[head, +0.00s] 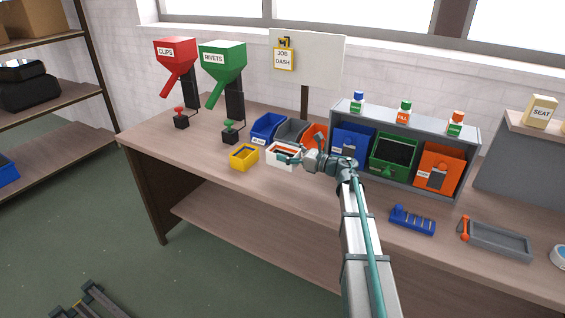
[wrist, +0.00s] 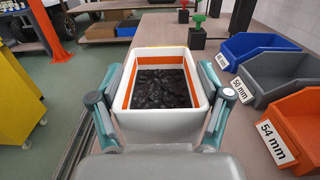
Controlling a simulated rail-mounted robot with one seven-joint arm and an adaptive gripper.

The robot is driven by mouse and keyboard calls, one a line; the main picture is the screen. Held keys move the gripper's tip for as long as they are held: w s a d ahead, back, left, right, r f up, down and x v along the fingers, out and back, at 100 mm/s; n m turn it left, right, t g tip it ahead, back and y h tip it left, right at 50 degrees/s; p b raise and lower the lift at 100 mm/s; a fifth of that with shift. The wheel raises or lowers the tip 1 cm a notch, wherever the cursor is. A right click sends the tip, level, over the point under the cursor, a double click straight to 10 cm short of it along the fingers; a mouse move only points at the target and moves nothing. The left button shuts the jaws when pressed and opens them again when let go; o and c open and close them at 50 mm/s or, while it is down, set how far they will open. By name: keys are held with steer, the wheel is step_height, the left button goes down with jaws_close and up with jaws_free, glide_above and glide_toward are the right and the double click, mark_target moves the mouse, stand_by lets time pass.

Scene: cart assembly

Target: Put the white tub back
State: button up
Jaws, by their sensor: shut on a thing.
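The white tub (head: 283,160) is on or just above the workbench top, right of a yellow tub (head: 243,157); I cannot tell whether it touches the bench. In the wrist view the white tub (wrist: 160,124) is upright, with an orange inner lining and many small dark pieces inside. My gripper (head: 297,156) is shut on the tub; in the wrist view its fingers (wrist: 160,110) press the tub's left and right walls. The tub's underside is hidden.
Blue (head: 267,128), grey (head: 290,131) and orange (head: 314,136) bins stand close behind the tub. A grey shelf (head: 462,135) with larger bins is to the right. A blue rack (head: 412,219) and a grey tray (head: 500,240) lie farther right.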

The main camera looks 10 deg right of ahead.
steer(key=w+f, duration=0.1)
steer(key=w+a+f, duration=0.1)
steer(key=f, duration=0.1)
steer(key=shift+w+f+p, duration=0.2)
steer(key=shift+w+p, duration=0.1)
steer(key=shift+w, duration=0.05)
steer(key=f, duration=0.1)
steer(key=f+p, duration=0.1)
steer(key=shift+w+f, duration=0.25)
steer(key=shift+f, duration=0.05)
steer(key=shift+a+f, duration=0.1)
steer(key=shift+f, duration=0.4)
steer(key=shift+f, duration=0.2)
steer(key=o, duration=1.5)
steer(key=shift+s+r, duration=0.1)
steer(key=shift+r, duration=0.2)
steer(key=b+v, duration=0.3)
steer(key=v, duration=0.9)
